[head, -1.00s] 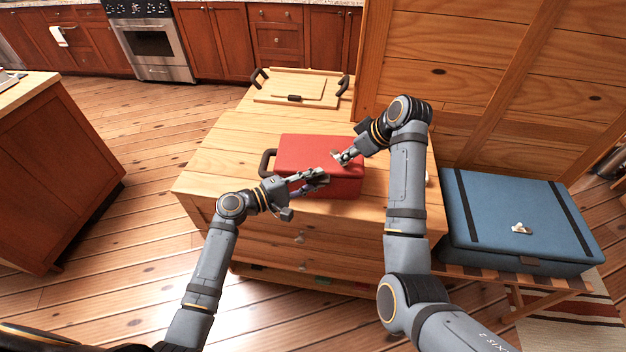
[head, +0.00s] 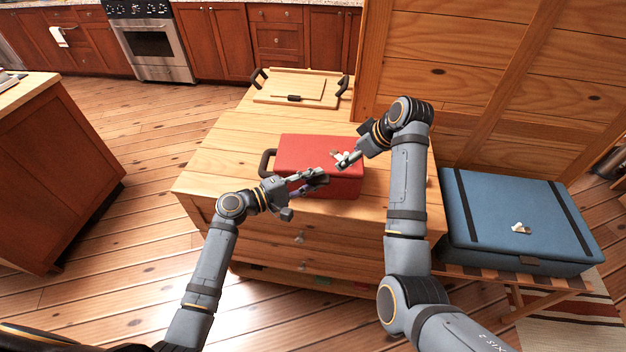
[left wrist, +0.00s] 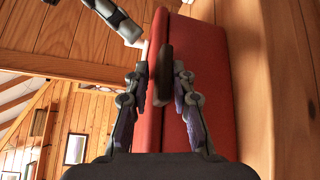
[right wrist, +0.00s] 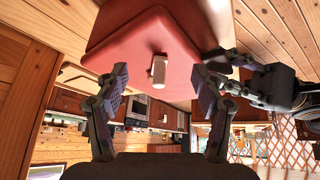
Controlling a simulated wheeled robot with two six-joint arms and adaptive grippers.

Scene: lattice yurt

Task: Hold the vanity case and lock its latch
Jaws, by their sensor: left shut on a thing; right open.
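The red vanity case (head: 300,150) sits closed on the wooden chest. A small pale metal latch (head: 336,154) stands on its lid; it also shows in the right wrist view (right wrist: 159,69). My left gripper (head: 320,177) is at the case's front side. In the left wrist view its fingers (left wrist: 160,80) are shut on a dark handle (left wrist: 166,60) that stands out from the red side. My right gripper (head: 346,160) is open just above the lid, beside the latch. In the right wrist view its spread fingers (right wrist: 160,80) are apart from the latch.
The wooden chest top (head: 225,135) has free room left of the case. A wooden tray (head: 275,98) with dark handles lies at its back. A blue case (head: 490,200) with its own latch rests on a slatted bench at right. A wooden wall panel (head: 470,90) rises behind the right arm.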

